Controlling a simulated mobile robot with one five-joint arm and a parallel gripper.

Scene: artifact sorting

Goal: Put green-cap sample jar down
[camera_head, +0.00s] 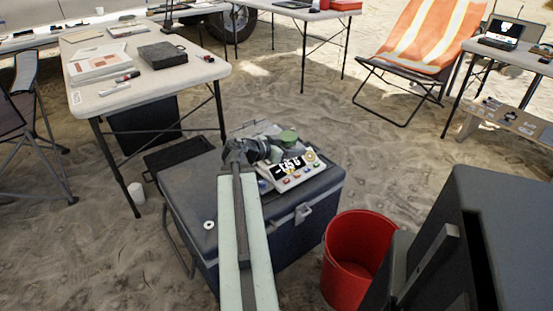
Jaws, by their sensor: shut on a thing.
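The green-cap sample jar (288,137) shows its round green lid at the far end of my arm. My gripper (270,149) is shut on the jar, above the dark blue cooler box (190,180). The fingers hide part of the jar, and I cannot tell whether its base touches anything. Other small items crowd around the jar and are hard to tell apart.
A red bucket (347,285) stands right of the cooler. A small white ring-shaped item (209,225) lies on the lid's left part, which is mostly clear. A folding table (190,77) stands behind left, and an orange striped chair (428,38) stands at the back right.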

